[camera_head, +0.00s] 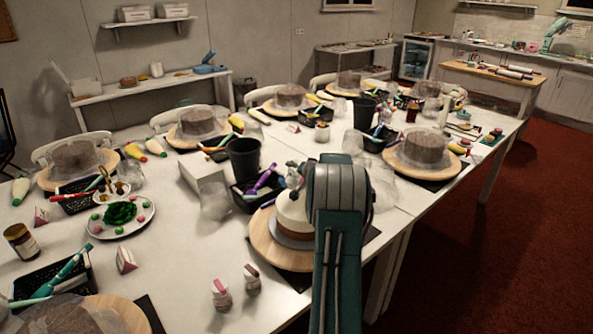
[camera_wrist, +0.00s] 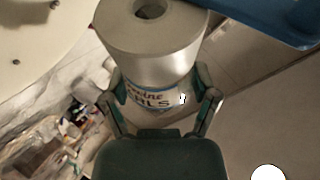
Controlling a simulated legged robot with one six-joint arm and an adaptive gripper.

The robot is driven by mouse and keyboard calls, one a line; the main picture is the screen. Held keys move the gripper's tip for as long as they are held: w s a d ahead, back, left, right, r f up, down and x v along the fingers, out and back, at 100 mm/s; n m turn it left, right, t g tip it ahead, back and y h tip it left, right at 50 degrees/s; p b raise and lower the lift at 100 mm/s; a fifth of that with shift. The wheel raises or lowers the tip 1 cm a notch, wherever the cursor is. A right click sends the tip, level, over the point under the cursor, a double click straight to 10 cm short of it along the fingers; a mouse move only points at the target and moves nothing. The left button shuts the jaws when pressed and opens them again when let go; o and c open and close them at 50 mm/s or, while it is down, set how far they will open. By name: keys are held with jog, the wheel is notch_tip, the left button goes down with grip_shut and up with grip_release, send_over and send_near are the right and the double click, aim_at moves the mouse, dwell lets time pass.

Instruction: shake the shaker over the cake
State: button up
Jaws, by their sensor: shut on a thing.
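The shaker (camera_wrist: 150,55) is a pale cylinder with a dark hole in its end and a blue-edged label with dark letters, partly readable. My gripper (camera_wrist: 164,92) is shut on it, one finger on each side of the label. In the head view my arm hides most of the gripper and shaker. The white cake (camera_head: 292,212) stands on a round wooden turntable (camera_head: 268,247), just left of and partly behind my arm. In the wrist view, a pale rounded surface with a few small dots (camera_wrist: 40,35) fills the upper left; I cannot tell surely whether it is the cake.
Two small bottles (camera_head: 221,294) stand near the table's front edge. A black tray of tools (camera_head: 243,197), a dark cup (camera_head: 243,158) and a white box (camera_head: 205,182) are left of the cake. Other covered cakes stand on turntables. Red floor (camera_head: 500,260) is clear at right.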

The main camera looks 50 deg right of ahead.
jog(key=shift+a+r, duration=0.1)
jog(key=shift+r, duration=0.2)
jog(key=shift+w+d+r, duration=0.15)
jog(key=shift+d, duration=0.25)
jog(key=shift+a+f, duration=0.2)
jog(key=shift+a, duration=0.2)
jog(key=shift+s+a+r+n+t+h, duration=0.1)
jog(key=shift+s+r+n+t+h, duration=0.15)
jog(key=shift+n+t+h, duration=0.2)
